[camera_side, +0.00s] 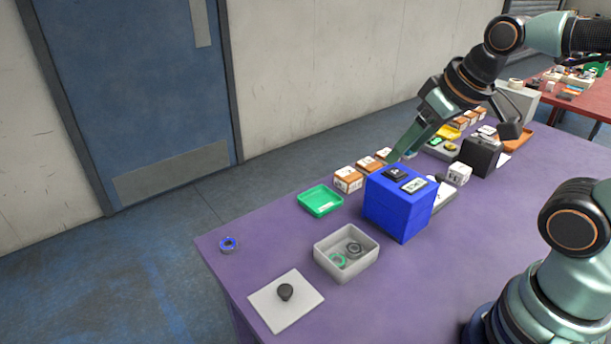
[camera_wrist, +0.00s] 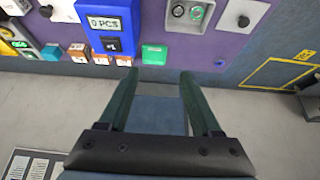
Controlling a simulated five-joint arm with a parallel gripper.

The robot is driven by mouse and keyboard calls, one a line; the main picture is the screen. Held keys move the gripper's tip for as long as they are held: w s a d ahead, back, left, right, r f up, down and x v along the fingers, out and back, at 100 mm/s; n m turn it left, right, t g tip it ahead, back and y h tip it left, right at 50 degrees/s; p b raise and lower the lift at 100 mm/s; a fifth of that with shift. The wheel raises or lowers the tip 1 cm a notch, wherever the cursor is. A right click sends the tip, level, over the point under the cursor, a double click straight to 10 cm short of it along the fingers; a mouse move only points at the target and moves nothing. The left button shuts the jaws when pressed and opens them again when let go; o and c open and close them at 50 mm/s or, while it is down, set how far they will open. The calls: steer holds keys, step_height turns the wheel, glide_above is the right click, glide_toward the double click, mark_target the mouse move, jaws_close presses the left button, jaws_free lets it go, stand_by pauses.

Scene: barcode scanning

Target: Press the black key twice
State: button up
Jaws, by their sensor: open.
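A blue box (camera_side: 398,213) stands on the purple table, with a black key (camera_side: 396,173) and a small display (camera_side: 414,186) on its top. In the wrist view the blue box (camera_wrist: 125,12) is at the upper left; its display (camera_wrist: 104,23) reads "0 PCS" and the black key (camera_wrist: 111,45) lies below it. My gripper (camera_side: 394,157) is near the key's far edge in the side view; contact cannot be told. In the wrist view my gripper (camera_wrist: 158,74) has its fingers apart with nothing between them, and the key lies left of and above them.
A green tray (camera_side: 320,200), a grey bin (camera_side: 346,252) with rings and a white plate with a black knob (camera_side: 285,292) stand left of the box. Small cartons (camera_side: 348,180) line the far edge. A black device (camera_side: 481,155) stands to the right.

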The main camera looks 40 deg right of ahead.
jaws_close()
stand_by(1.4)
